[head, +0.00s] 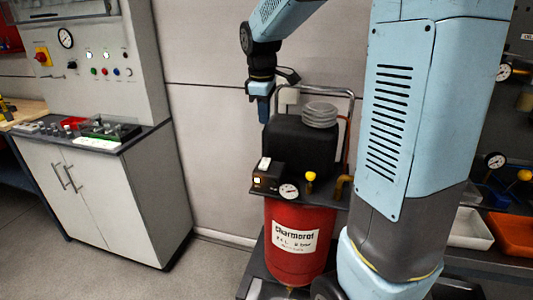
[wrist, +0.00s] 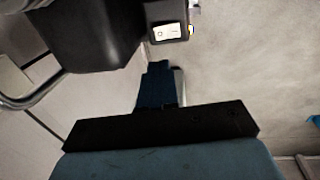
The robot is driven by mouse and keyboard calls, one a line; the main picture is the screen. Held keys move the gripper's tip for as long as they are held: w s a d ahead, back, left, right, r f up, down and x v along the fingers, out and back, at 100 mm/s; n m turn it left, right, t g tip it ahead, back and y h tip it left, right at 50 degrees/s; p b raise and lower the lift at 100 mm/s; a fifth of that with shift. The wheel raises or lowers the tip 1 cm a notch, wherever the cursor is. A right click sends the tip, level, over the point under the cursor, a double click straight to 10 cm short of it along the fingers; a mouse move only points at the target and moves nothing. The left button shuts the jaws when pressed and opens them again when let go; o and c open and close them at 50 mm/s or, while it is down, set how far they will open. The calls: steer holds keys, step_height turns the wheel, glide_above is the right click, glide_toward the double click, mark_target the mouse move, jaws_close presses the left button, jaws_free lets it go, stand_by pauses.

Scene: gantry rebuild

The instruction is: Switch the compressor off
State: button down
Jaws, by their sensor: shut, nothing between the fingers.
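The compressor has a red tank (head: 298,248) with a black motor housing (head: 300,140) above it. A small black switch box (head: 268,178) sits at its front left, with a white rocker switch on top and a small amber light on its front. In the wrist view the white rocker switch (wrist: 167,32) shows at the top, with the amber light beside it. My gripper (head: 263,116) is shut and empty, pointing down, above and behind the switch box and apart from it. Its closed fingers show in the wrist view (wrist: 158,72), below the switch in the picture.
A pressure gauge (head: 289,191), a yellow knob (head: 310,177) and a brass pipe are near the switch box. A control cabinet (head: 95,200) stands at left, with clear floor between.

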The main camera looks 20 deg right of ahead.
mark_target(267, 160)
steer(key=f, duration=0.4)
steer(key=w+f, duration=0.1)
steer(key=f, duration=0.4)
steer(key=d+f, duration=0.1)
steer(key=f, duration=0.3)
steer(key=shift+w+f, duration=0.25)
steer(key=shift+f, duration=0.15)
